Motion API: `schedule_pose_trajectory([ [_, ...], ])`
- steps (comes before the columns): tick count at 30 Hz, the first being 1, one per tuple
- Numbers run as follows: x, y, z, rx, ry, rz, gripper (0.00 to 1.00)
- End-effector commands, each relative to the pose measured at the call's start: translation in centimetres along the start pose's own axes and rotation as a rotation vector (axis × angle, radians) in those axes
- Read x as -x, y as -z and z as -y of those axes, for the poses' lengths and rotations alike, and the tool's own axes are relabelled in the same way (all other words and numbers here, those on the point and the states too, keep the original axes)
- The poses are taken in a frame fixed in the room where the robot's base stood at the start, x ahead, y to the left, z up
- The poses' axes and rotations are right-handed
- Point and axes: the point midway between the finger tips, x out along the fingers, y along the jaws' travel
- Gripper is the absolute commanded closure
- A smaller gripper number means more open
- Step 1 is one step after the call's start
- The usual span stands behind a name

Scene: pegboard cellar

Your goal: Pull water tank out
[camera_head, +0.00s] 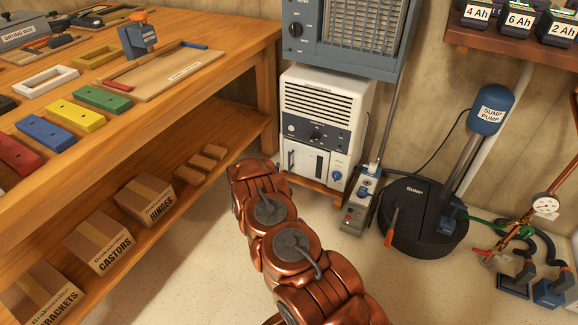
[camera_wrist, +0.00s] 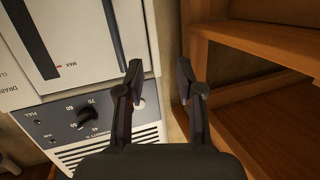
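My gripper (camera_wrist: 158,75) is open and empty. Its left finger overlaps the tank's side edge in the picture; its right finger overlaps the gap beside the wooden bench. Contact cannot be told. My arm hides the gripper in the head view.
The wooden bench (camera_head: 228,75) with a lower shelf (camera_head: 190,190) of boxes stands close on the left. A blue-grey filter unit (camera_head: 345,35) sits above the dehumidifier. A power strip (camera_head: 358,205) and black sump (camera_head: 420,225) stand right. The floor in front is partly open.

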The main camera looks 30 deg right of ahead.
Motion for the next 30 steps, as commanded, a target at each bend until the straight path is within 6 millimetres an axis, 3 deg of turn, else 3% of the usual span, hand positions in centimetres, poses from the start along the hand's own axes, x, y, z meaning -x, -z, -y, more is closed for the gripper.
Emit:
schedule_pose_trajectory([
  [1, -0.4, -1.3, -1.3, 0.015, -0.019, -0.033, 0.63],
  [3, -0.6, -1.9, -2.8, 0.031, -0.042, -0.082, 0.63],
  [9, -0.9, -2.4, -5.2, 0.060, -0.078, -0.167, 0.63],
  [16, -1.9, -2.4, -5.7, 0.065, -0.086, -0.186, 0.63],
  [30, -7.3, -1.3, -6.0, 0.064, -0.084, -0.185, 0.63],
])
